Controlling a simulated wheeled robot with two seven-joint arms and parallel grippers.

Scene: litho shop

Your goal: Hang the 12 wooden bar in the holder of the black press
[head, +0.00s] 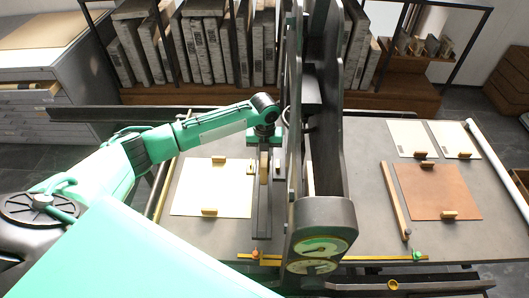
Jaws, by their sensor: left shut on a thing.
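My left gripper (264,146) reaches in from the left and points down beside the tall black frame in the middle. It is shut on a narrow wooden piece (263,166), of which only a short pale part shows below the fingers; I cannot read a number on it. The tall black frame (328,130), seemingly the black press, has two round dials (320,246) at its near end. I cannot make out its holder clearly; the frame hides much behind it. Another long wooden bar (393,199) lies on the grey table at the right. My right gripper does not show.
The grey table (370,240) carries a white sheet (212,188) at left, a brown sheet (438,190) and two pale sheets at right, with small wooden blocks. A dark beam (110,114) crosses behind. Shelves of grey slabs (205,45) stand at the back.

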